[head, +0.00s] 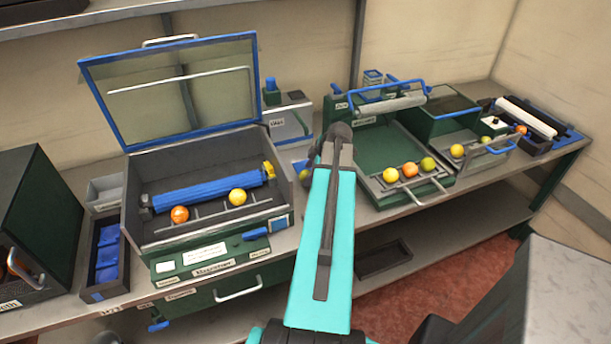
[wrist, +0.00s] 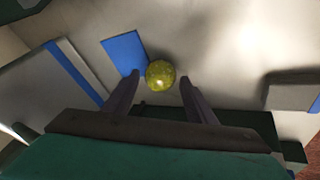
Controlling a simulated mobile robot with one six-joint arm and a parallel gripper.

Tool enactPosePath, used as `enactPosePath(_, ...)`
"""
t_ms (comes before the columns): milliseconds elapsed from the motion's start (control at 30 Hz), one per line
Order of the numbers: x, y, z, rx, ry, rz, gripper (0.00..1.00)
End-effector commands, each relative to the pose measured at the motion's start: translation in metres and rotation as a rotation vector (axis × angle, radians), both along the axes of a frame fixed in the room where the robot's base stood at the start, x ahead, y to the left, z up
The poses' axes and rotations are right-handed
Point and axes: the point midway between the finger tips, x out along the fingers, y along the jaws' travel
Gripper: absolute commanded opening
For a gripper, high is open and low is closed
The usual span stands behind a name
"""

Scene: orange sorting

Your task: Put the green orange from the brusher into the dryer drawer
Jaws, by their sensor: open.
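A yellow-green orange (wrist: 160,74) lies on a pale surface beside a blue patch (wrist: 124,52) in the wrist view. My gripper (wrist: 160,79) is open, with one finger on each side of it; contact cannot be told. In the head view my arm hides most of the gripper, and a bit of a yellow-green fruit (head: 304,175) shows left of the arm, before a white machine (head: 291,127). A green machine with a pulled-out tray (head: 397,194) and a green box with an open drawer (head: 476,161) stand to the right. Labels are too small to tell which is the dryer.
An open-lidded box (head: 130,205) at left holds a blue roller (head: 205,190), an orange fruit (head: 180,214) and a yellow one (head: 237,196). The pulled-out tray carries a yellow, an orange and a greenish fruit. A roller unit (head: 528,117) stands far right.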

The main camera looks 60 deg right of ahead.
Motion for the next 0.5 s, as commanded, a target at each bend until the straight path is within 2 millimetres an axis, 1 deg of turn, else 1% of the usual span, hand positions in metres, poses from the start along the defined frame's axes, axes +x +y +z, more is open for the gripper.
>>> enactPosePath(200,0.0067,-0.001,-0.0111,0.0,0.001,0.001,0.51)
enactPosePath(500,0.0072,-0.0006,-0.0131,0.0,0.001,0.001,0.51)
